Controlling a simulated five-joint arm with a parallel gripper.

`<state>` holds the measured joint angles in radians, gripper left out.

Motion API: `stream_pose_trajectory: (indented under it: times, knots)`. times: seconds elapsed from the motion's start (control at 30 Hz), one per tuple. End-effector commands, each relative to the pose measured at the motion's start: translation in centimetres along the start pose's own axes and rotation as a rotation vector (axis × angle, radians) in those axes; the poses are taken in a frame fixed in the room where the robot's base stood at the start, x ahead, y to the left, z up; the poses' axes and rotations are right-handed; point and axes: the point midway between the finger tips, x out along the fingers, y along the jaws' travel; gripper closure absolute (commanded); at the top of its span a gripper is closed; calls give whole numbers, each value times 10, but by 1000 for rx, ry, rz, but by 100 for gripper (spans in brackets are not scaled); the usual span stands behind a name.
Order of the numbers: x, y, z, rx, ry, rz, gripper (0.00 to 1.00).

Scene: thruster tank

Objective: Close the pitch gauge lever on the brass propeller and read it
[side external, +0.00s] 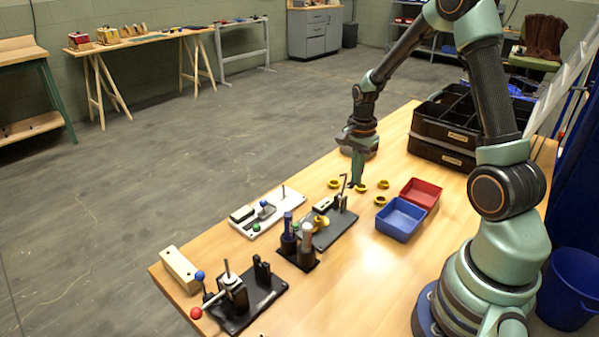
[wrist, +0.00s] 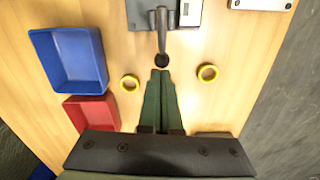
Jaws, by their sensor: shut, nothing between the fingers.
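The pitch gauge has a dark base plate (side external: 335,233) near the middle of the table, with the brass propeller (side external: 321,240) at its near end, partly hidden by tools in front. Its grey lever (side external: 342,190) stands up at the plate's far end. In the wrist view the lever (wrist: 162,32) ends in a black knob (wrist: 162,60). A light box with a small display (wrist: 190,12) sits beside it; the reading is too small to make out. My gripper (wrist: 160,73) is shut and empty, its tips just short of the knob in that view. It points down beside the lever in the side view (side external: 357,184).
Several yellow rings (side external: 380,200) lie around my gripper. A blue bin (side external: 400,219) and a red bin (side external: 421,194) stand to the right. A tool holder (side external: 299,254) and a white plate (side external: 268,213) flank the gauge. Black crates (side external: 446,135) stand at the back.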

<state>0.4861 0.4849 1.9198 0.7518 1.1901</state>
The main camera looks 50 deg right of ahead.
Motion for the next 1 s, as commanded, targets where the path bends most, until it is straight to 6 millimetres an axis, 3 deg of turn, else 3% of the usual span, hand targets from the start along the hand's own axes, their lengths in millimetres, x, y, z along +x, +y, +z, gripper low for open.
stream_pose_trajectory:
  times: [0.53, 1.0]
  knots:
    - [-10, 1, 8, -2, 0, 1, 100]
    - [-27, 4, 32, -3, 0, 5, 100]
